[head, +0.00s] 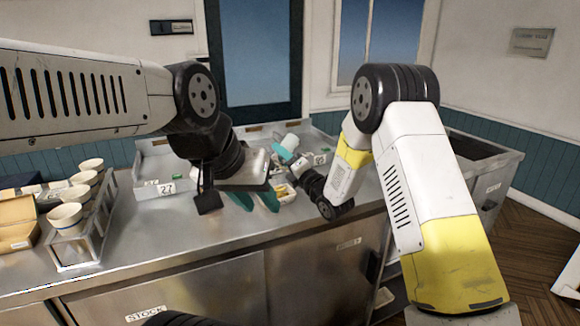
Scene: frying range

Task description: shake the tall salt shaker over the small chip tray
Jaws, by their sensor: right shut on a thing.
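A small chip tray (286,197) with yellow chips sits on the steel counter, partly hidden by my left gripper. My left gripper (254,202) points down just left of the tray; its teal fingers are apart and I see nothing between them. My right gripper (288,153) is behind the tray, shut on a pale, tilted cylinder (291,141) that looks like the tall salt shaker. The wrist and fingers hide part of the shaker, and its holed end cannot be made out.
A metal rack with several pale cups (65,216) and a cardboard box (18,222) stand on the left of the counter (160,235). The front counter strip is clear.

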